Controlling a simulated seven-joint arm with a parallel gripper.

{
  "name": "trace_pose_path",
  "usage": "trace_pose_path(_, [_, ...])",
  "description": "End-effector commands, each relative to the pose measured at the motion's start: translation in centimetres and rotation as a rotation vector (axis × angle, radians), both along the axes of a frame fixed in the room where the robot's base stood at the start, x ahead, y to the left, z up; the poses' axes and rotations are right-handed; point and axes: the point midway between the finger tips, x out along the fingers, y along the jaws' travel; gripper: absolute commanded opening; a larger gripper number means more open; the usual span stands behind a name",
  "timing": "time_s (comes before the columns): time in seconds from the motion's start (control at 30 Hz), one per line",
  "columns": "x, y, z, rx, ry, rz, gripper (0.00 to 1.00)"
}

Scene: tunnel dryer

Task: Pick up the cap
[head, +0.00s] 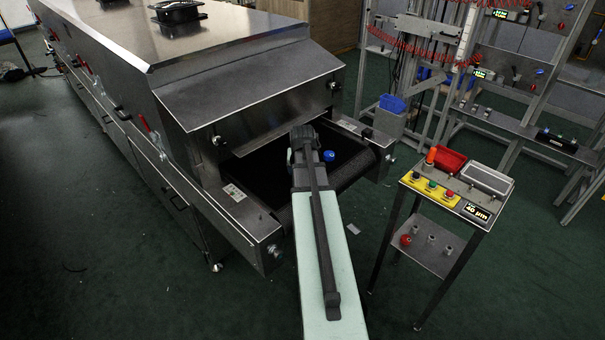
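A small round blue object (329,156), which looks like the cap, lies on the dark conveyor belt (352,160) at the mouth of the dryer. My arm reaches in from the bottom of the head view over the belt. Its dark end, with my gripper (303,138), is just left of the blue object. The fingers cannot be made out behind the arm, so I cannot tell whether they are open or shut. No contact with the blue object shows.
The steel tunnel dryer (165,80) fills the left, its sloped hood (255,92) over the belt. A control stand (455,200) with buttons and a red tray (450,161) stands at the right. Metal racks (520,115) stand behind it. A small pale bit (353,229) lies on the green floor.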

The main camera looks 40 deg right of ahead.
Motion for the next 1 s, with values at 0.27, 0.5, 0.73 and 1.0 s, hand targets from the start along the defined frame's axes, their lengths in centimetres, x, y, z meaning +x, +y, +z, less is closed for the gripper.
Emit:
trace_pose_path(0.27, [-0.02, 0.01, 0.03, 0.000, 0.000, 0.000, 0.64])
trace_pose_path(0.5, [-0.03, 0.02, 0.04, 0.000, 0.000, 0.000, 0.41])
trace_pose_path(0.73, [-0.03, 0.02, 0.04, 0.000, 0.000, 0.000, 0.19])
trace_pose_path(1.0, [-0.02, 0.02, 0.08, 0.000, 0.000, 0.000, 0.14])
